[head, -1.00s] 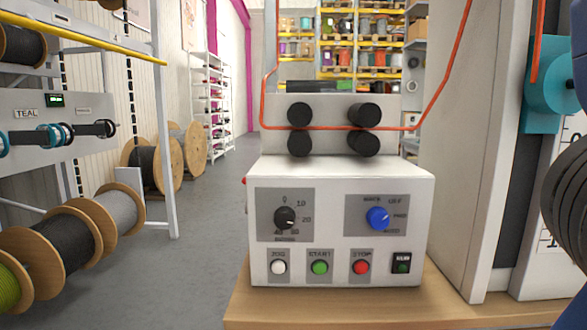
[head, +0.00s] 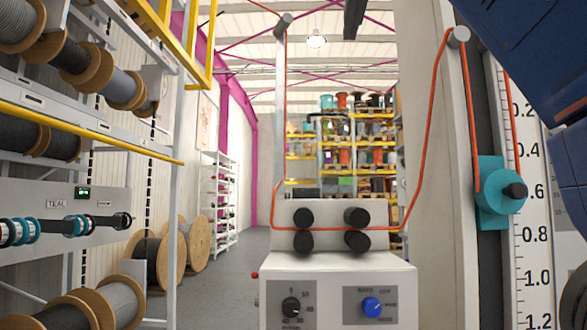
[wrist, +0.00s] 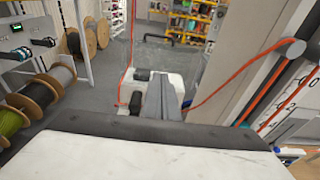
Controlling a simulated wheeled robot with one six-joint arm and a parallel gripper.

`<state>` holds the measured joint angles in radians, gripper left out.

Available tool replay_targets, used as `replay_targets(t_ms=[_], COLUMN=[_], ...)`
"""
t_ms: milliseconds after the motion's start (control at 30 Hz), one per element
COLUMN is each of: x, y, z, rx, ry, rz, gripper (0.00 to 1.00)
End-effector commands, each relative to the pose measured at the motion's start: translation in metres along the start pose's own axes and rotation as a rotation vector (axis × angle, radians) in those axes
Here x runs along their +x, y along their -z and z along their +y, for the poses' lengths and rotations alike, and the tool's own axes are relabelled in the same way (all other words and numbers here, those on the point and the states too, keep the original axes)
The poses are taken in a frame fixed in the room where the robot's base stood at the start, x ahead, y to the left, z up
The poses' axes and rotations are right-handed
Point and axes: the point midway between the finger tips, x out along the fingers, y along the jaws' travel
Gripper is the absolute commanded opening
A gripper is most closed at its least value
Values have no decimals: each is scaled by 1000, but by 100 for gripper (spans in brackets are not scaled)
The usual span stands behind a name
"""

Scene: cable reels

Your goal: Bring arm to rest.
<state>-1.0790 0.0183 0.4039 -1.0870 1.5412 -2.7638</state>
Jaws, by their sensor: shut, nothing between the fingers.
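My gripper (wrist: 161,84) shows in the wrist view as two grey fingers pressed together, with nothing between them. It points over the white control box, which sits beyond and below it. In the head view, my dark blue arm fills the upper right corner, and the gripper itself is out of that frame. The control box (head: 338,280) stands at the bottom centre of the head view, with a black knob (head: 291,307) and a blue knob (head: 372,306). An orange cable (head: 330,229) runs between black rollers (head: 357,217) above it.
A tall pale post (head: 425,150) stands right of the box, beside a teal cable guide (head: 493,195) and a number scale (head: 535,200). A rack of cable reels (head: 70,65) with a yellow rail (head: 90,133) lines the left. The grey aisle floor (head: 225,265) is open.

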Motion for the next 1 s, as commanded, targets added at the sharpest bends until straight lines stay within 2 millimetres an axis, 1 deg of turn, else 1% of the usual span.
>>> replay_targets(t_ms=[367,567,633,767,867,900,967,1000], x=[20,37,45,63,79,85,93,98], y=[19,40,52,85,123,140,166,184], z=[0,-3,-5,-13,-23,-27,-35,-40], rx=[114,219,271,404,540,598,688,749], ry=[7,19,27,52,86,102,129,151], rz=[34,69,87,135,184,203,234,253], gripper=[0,0,0,0,0,0,0,0])
